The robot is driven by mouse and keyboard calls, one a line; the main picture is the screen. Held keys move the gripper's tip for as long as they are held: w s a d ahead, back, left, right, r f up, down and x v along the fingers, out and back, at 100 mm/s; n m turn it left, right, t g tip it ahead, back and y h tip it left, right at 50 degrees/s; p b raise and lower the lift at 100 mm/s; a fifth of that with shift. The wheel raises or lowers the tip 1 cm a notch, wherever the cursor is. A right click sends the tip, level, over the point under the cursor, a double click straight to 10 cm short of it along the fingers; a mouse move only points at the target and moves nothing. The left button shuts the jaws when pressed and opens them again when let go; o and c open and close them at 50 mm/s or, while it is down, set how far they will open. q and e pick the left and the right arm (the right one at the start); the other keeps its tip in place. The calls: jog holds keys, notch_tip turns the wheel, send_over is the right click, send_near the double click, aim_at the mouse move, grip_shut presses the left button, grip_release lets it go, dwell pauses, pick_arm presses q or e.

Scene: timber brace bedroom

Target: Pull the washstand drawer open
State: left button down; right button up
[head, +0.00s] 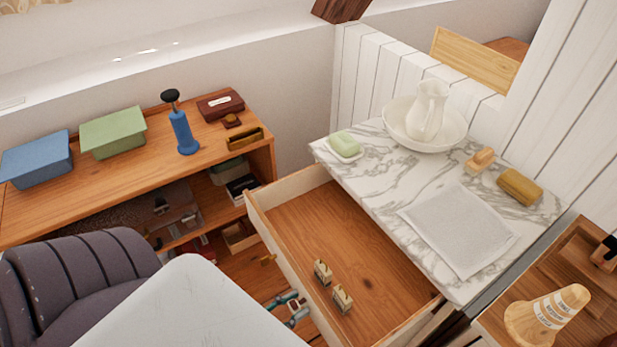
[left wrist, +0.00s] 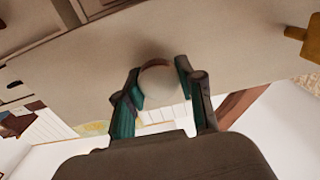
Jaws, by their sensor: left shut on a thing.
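The washstand (head: 385,185) has a white marble top, and its wooden drawer (head: 325,230) stands well out, showing a broad stretch of its floor. My left gripper (head: 292,308), with teal fingers, is at the outer face of the drawer front. In the left wrist view its fingers close around a round pale knob (left wrist: 158,84) on the drawer front. Another knob, yellowish (head: 268,259), is free; it also shows in the left wrist view (left wrist: 296,33). My right gripper is not in view.
On the marble are a bowl (head: 395,130) with a pitcher (head: 428,108), green soap (head: 343,143), a grey cloth (head: 460,228) and brushes (head: 519,186). A wooden shelf unit (head: 100,185) stands left, a dark ribbed chair (head: 75,285) before it. A wooden surface (head: 590,240) adjoins at right.

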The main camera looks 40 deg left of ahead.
pick_arm(q)
jog(key=shift+v, duration=1)
jog(key=c, duration=0.7)
grip_release()
jog(key=v, duration=1.2)
